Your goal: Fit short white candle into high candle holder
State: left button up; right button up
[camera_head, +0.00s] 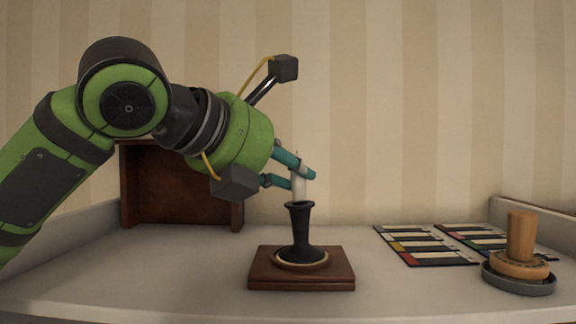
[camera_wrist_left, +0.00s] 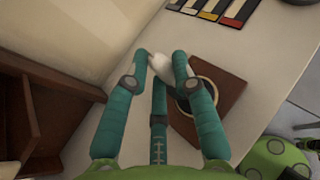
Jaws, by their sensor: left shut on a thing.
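The short white candle (camera_head: 299,187) is upright between the fingers of my left gripper (camera_head: 304,174). In the head view the candle's lower end is at the mouth of the high black candle holder (camera_head: 301,225); I cannot tell whether it is inside or just above it. The holder stands upright on a square brown wooden base (camera_head: 262,270). In the left wrist view my left gripper (camera_wrist_left: 163,65) is shut on the white candle (camera_wrist_left: 160,66), and the fingers hide much of the holder. My right gripper is not in view.
A brown wooden shelf box (camera_head: 180,190) stands at the back left. Several dark cards with coloured strips (camera_head: 430,250) lie to the right. A grey dish (camera_head: 520,284) holds a wooden stamp-like piece (camera_head: 521,238) at the far right. The front middle of the table is clear.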

pick_arm(q)
jog(key=shift+f+b, duration=0.3)
jog(key=shift+f, duration=0.6)
jog(key=o, duration=0.9)
jog(key=shift+s+f, duration=0.1)
jog(key=shift+c, duration=0.2)
jog(key=v, duration=1.2)
jog(key=o, duration=1)
jog(key=shift+c, duration=0.2)
